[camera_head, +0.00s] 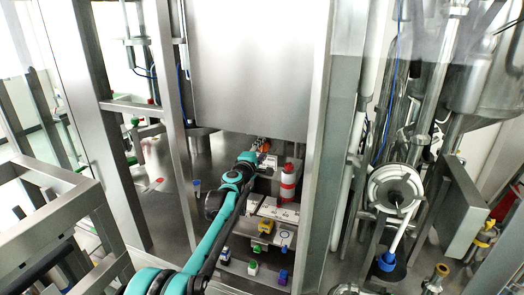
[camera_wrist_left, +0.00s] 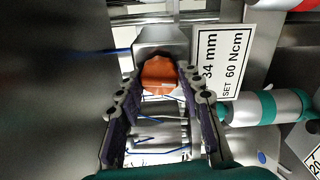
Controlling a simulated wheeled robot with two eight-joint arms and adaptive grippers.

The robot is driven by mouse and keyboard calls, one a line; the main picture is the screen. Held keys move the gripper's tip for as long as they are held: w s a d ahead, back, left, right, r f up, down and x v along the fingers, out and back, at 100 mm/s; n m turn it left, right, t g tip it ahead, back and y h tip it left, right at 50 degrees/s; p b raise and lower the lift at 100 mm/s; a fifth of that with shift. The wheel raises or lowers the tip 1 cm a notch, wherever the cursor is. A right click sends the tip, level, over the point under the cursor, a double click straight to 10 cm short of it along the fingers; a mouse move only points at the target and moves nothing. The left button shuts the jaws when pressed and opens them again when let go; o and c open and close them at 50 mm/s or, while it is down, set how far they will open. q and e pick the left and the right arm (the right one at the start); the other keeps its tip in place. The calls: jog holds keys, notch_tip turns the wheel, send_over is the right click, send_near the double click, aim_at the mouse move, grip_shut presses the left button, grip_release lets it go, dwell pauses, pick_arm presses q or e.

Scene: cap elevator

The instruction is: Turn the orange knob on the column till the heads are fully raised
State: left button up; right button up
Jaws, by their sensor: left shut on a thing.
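The orange knob (camera_wrist_left: 160,75) sits at the end of a grey metal housing (camera_wrist_left: 163,38) in the left wrist view. In the head view the orange knob (camera_head: 265,145) is a small patch below the big steel panel, partly hidden by my gripper. My left gripper (camera_wrist_left: 158,82) has one finger on each side of the knob and is shut on it. In the head view my left gripper (camera_head: 250,157) is at the far end of the teal arm, reaching in under the panel. I cannot make out the heads or their height. My right gripper is not in view.
A white label (camera_wrist_left: 219,60) reading 34 mm, SET 60 Ncm is right of the knob. A red and white cylinder (camera_head: 288,182) stands right of my arm. Steel posts (camera_head: 178,130) flank the arm closely. Several coloured buttons are near the front, including a blue one (camera_head: 283,275).

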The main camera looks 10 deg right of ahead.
pick_arm(q)
jog(key=shift+n, duration=0.6)
jog(key=o, duration=1.2)
jog(key=shift+c, duration=0.2)
jog(key=shift+a, duration=0.1)
jog(key=shift+s, duration=0.1)
jog(key=v, duration=1.2)
jog(key=shift+f, duration=0.1)
